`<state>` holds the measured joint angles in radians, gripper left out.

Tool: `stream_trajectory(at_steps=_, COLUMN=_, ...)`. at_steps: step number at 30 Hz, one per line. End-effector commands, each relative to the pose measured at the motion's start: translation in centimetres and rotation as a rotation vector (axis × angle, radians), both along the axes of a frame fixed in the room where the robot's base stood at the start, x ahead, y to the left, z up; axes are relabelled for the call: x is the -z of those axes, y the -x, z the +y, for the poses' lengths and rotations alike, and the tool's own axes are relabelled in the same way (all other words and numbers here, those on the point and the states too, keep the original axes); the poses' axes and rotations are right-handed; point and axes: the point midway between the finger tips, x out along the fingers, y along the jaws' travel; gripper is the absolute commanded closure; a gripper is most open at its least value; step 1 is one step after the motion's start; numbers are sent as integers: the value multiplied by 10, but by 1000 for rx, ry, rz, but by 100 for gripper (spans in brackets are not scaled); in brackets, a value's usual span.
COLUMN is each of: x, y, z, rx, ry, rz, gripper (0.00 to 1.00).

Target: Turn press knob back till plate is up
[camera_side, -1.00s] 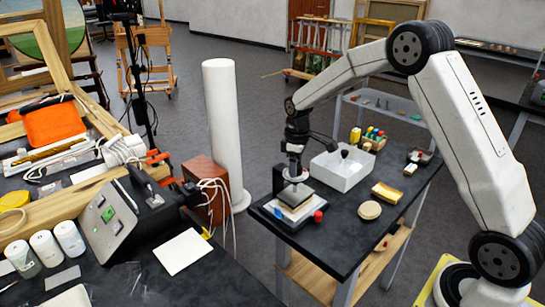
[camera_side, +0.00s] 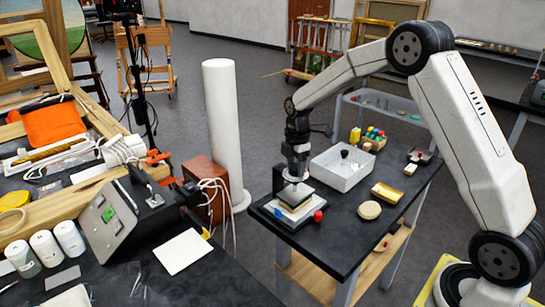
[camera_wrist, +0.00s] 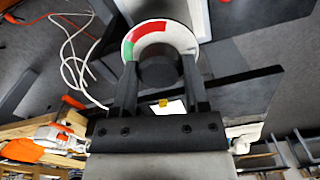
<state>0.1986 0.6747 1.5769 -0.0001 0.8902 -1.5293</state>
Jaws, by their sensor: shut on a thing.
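The small press (camera_side: 270,210) stands on the dark table, with a grey upper plate (camera_side: 293,194) over a pale block. My gripper (camera_side: 297,172) points down over the press, its fingers at the top of it. In the wrist view, my gripper (camera_wrist: 158,76) is shut on the dark round press knob (camera_wrist: 158,70), with one finger on each side. A white dial ring (camera_wrist: 148,30) with red and green sections surrounds the knob. The side view is too small to show any gap under the plate, and my gripper hides the knob there.
A red ball (camera_side: 318,216) sits at the press's front right corner. A white open box (camera_side: 343,168) stands close behind to the right.

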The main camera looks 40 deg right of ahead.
Motion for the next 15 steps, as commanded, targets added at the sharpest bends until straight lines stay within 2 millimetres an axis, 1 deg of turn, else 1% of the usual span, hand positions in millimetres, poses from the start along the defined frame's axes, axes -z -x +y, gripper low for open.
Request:
stream_trajectory(at_steps=7, x=-1, y=0, z=0, rx=-85, ry=0, rz=-2, gripper=100)
stream_trajectory(at_steps=15, x=-1, y=0, z=0, rx=-101, ry=0, rz=-2, gripper=100)
